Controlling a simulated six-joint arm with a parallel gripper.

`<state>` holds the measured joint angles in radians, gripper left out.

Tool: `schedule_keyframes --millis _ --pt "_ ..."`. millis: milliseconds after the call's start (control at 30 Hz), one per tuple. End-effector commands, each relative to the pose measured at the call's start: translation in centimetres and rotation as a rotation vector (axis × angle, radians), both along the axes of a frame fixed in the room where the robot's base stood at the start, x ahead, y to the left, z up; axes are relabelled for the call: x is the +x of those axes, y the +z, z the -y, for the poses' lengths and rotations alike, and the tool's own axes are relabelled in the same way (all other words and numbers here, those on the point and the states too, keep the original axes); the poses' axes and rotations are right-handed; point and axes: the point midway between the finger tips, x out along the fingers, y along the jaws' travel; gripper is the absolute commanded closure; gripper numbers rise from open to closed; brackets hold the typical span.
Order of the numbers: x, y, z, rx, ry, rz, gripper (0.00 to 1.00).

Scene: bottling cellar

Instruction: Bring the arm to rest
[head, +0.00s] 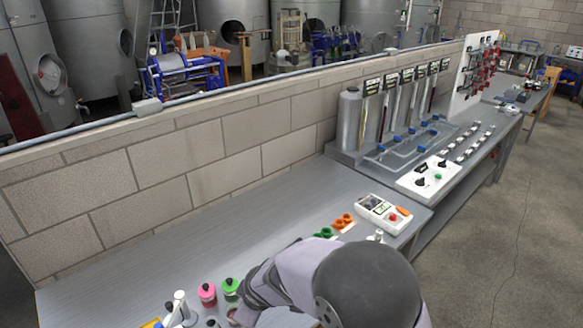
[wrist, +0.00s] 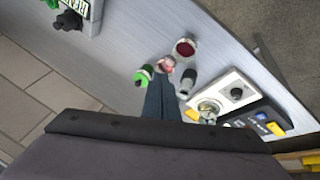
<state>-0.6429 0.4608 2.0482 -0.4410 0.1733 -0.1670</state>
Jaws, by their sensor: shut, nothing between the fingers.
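My gripper (wrist: 160,82) shows in the wrist view as two dark fingers pressed together, with nothing between them. The fingers point down toward the grey bench top (wrist: 115,40), close to a green-lidded jar (wrist: 142,76), a pinkish-lidded jar (wrist: 167,64) and a dark grey cylinder (wrist: 187,84). I cannot tell whether the tips touch any of them. In the head view my arm fills the bottom centre over the bench (head: 215,240), and its links hide the fingers.
A cup with dark red contents (wrist: 185,48) and a white panel with a black knob (wrist: 234,92) stand nearby. A pink-lidded jar (head: 207,294) sits left of my arm; a white control box (head: 384,212) lies beyond it. A block wall (head: 215,155) bounds the bench. Its left middle is clear.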

Motion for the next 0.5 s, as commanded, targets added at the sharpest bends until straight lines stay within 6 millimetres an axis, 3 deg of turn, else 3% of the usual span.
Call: schedule_keyframes --millis 33,100,167,300,400,500 --pt "0.2 0.5 3.8 -0.006 -0.113 -0.030 1.00" --pt "-0.6 0.9 8.6 -0.014 -0.261 -0.080 1.00" --pt "-1.8 1.2 12.6 -0.017 -0.393 -0.129 1.00" --pt "-6.3 1.7 20.4 -0.010 -0.693 -0.252 1.00" --pt "-10.2 1.9 24.1 0.009 -0.883 -0.338 1.00" --pt "-13.7 1.9 26.2 0.031 -1.032 -0.413 1.00"
